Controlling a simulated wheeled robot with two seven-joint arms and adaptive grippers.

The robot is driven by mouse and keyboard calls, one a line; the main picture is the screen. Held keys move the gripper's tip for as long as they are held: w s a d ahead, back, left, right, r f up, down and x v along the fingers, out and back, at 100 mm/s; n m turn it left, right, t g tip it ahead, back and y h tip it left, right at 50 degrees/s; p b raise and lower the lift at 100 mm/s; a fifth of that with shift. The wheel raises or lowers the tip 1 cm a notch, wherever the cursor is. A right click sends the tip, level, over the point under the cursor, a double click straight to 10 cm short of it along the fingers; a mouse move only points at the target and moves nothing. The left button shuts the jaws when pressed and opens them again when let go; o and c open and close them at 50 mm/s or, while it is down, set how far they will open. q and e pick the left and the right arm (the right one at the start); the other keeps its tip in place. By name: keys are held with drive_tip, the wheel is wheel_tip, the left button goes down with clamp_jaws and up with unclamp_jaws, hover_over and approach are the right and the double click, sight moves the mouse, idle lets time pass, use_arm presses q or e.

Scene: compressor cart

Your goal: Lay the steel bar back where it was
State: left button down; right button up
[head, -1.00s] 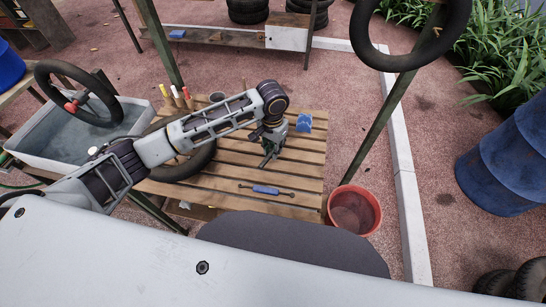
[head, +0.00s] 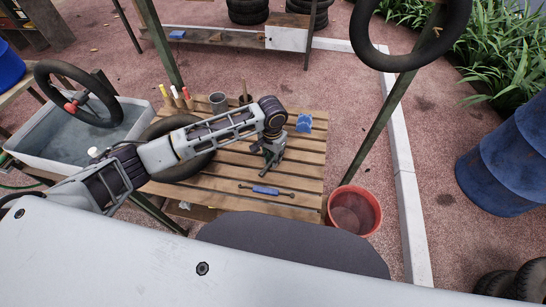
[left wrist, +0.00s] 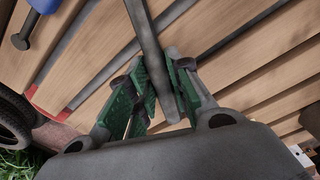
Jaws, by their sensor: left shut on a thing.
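My left gripper (head: 266,165) is over the middle of the slatted wooden table (head: 310,170), its jaws pointing down. In the left wrist view its green-padded fingers (left wrist: 153,92) are shut on the grey steel bar (left wrist: 148,32). The bar runs from between the fingers to the top edge of that view, above the wooden slats. Whether it touches the slats I cannot tell. In the head view the gripper mostly hides the bar. My right gripper is not in view.
A blue-handled tool (head: 266,190) lies just in front of the gripper. A blue object (head: 304,122), a grey cup (head: 218,102) and a tyre (head: 180,166) are on the table. A red bucket (head: 354,210) stands off its right end.

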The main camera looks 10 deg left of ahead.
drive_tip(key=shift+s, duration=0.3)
use_arm(q)
drive_tip(key=c, duration=1.4)
unclamp_jaws()
drive_tip(key=shift+f, duration=0.1)
drive_tip(key=shift+c, duration=0.2)
drive_tip(key=shift+o, duration=0.7)
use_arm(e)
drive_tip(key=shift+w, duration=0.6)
use_arm(q)
drive_tip(key=shift+r, duration=0.7)
wheel_tip(320, 180, up, 11)
drive_tip(key=shift+p, duration=0.3)
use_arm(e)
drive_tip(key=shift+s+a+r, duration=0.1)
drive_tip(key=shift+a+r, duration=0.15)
